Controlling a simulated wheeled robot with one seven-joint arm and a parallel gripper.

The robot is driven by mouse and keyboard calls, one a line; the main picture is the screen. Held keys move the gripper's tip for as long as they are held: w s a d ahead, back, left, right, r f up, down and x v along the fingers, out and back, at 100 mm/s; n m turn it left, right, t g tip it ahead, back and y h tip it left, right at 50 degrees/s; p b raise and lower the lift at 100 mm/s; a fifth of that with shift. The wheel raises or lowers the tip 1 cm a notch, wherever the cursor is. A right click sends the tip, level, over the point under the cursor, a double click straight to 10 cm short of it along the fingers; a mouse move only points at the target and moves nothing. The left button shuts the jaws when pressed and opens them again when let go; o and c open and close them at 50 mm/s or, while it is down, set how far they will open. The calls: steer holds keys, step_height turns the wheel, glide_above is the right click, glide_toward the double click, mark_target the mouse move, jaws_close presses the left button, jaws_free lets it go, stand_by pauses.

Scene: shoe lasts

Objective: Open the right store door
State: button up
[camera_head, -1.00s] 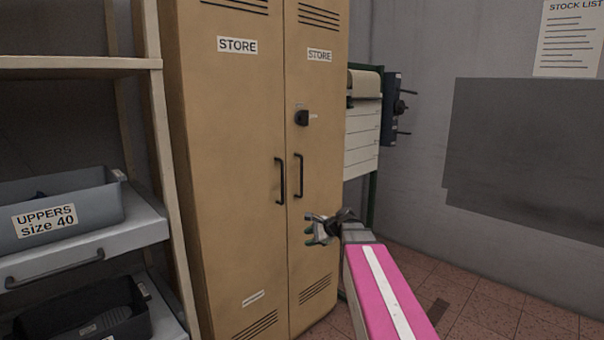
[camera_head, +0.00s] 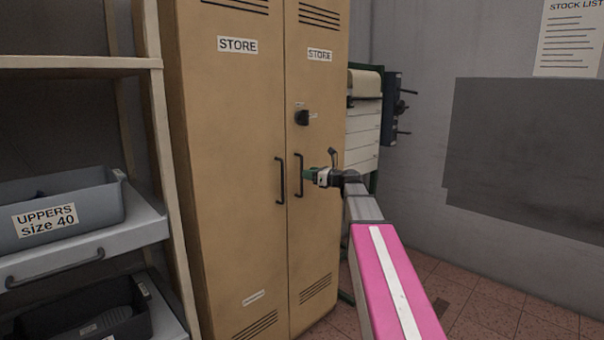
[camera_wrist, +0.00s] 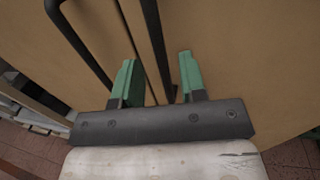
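The tan store cabinet has a left door (camera_head: 235,130) and a right store door (camera_head: 318,240), both closed, meeting at a vertical seam. The right door's black bar handle (camera_head: 298,176) is upright beside the seam. My gripper (camera_head: 308,174) is at that handle, just to its right in the head view. In the wrist view, my gripper (camera_wrist: 157,78) is open, with green fingertips apart. The right handle's dark bar (camera_wrist: 153,35) runs down between them, with a gap showing to the right finger.
The left door's handle (camera_head: 280,180) is close by and also shows in the wrist view (camera_wrist: 75,35). A dark knob (camera_head: 302,118) sits above the right handle. A shelf with grey bins (camera_head: 75,228) stands left. A drawer unit (camera_head: 362,135) stands behind, right.

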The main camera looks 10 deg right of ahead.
steer(key=shift+x, duration=2.15)
jaws_close()
steer(key=shift+s+d, duration=0.1)
